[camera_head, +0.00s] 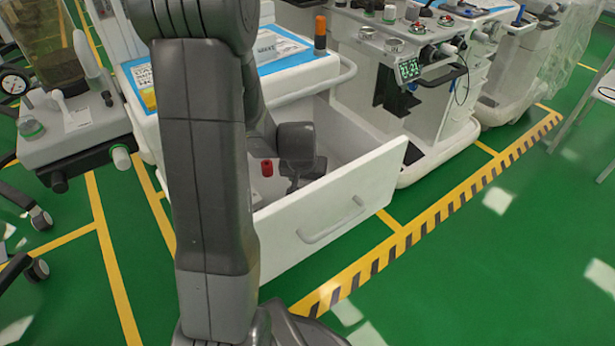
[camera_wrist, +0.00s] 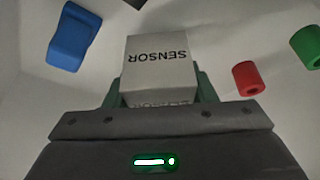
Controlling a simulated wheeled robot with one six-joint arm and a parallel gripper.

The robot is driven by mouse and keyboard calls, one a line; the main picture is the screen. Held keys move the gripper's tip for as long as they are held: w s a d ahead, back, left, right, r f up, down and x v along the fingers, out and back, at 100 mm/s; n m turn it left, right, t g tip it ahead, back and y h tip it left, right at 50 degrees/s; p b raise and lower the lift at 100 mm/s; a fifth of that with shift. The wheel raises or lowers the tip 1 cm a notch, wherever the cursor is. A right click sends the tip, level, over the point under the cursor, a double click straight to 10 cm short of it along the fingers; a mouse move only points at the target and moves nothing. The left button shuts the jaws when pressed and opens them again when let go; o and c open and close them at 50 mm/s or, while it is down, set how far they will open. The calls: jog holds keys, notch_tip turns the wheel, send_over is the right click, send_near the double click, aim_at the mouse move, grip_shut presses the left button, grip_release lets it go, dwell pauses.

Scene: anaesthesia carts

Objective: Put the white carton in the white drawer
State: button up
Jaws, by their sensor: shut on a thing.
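The white carton (camera_wrist: 160,68), printed "SENSOR", sits between the two fingers of my gripper (camera_wrist: 157,88) in the wrist view. The fingers are shut on its sides. The white drawer (camera_head: 330,212) is pulled open from a cart in the head view. My gripper (camera_head: 303,178) points down inside the drawer, behind its front panel. The carton is hidden in the head view. The pale drawer interior (camera_wrist: 215,40) surrounds the carton in the wrist view; whether the carton touches the floor I cannot tell.
In the drawer are a red cylinder (camera_wrist: 248,78) right of the carton, a green cylinder (camera_wrist: 308,46) farther right and a blue object (camera_wrist: 73,38) to the left. The cart top (camera_head: 285,48) stands behind. Green floor (camera_head: 480,260) is free at right.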

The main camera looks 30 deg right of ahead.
jog(key=w+d, duration=0.2)
jog(key=w, duration=0.1)
jog(key=shift+w+d+f+b, duration=0.1)
jog(key=shift+d+f+b, duration=0.05)
jog(key=shift+d+b, duration=0.2)
jog(key=shift+f, duration=0.55)
jog(key=shift+a, duration=0.1)
jog(key=shift+f+b, duration=0.2)
jog(key=shift+b, duration=0.2)
jog(key=o, duration=1)
jog(key=shift+r, duration=0.1)
jog(key=p+v, duration=0.4)
jog(key=v, duration=0.8)
jog(key=shift+r, duration=0.2)
